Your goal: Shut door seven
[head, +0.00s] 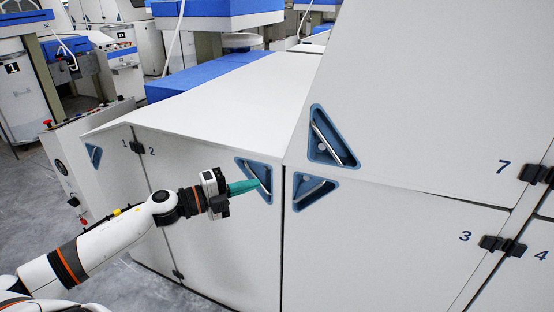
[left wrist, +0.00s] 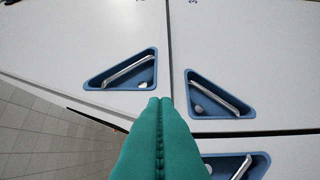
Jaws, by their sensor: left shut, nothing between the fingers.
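Door seven (head: 430,100) is the large white upper panel at the right of the head view, with a blue triangular recess and grip bar (head: 333,140) at its lower left and a hinge (head: 535,173) at its right. It looks swung outward; a dark gap shows under its lower edge. My left gripper (head: 257,185) is shut and empty, its green fingers beside door two's handle (head: 252,172). Contact cannot be told. My right gripper is out of view.
Door three (head: 400,235) and its handle (head: 312,190) lie below door seven. Door two (head: 215,240) is left of the seam. Another handle (left wrist: 238,166) shows at the bottom of the wrist view. A control box (head: 85,160) stands at the left; grey floor (head: 30,215) is open there.

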